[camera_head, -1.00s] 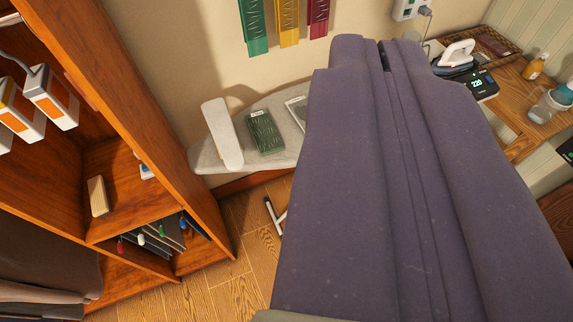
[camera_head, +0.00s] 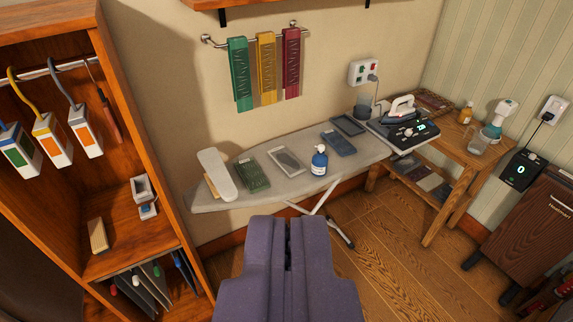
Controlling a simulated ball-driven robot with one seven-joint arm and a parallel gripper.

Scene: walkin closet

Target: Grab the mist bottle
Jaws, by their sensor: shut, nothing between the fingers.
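Two bottles could be the mist bottle, and I cannot tell for sure which. A blue bottle with a white pump-like top and pale label (camera_head: 319,162) stands upright on the ironing board, near its front edge.
The ironing board (camera_head: 222,202) also bears a white block, a green patterned slab and flat panels. A wooden shelf unit (camera_head: 150,110) stands left, a dark cabinet (camera_head: 530,215) right. Floor shows between.

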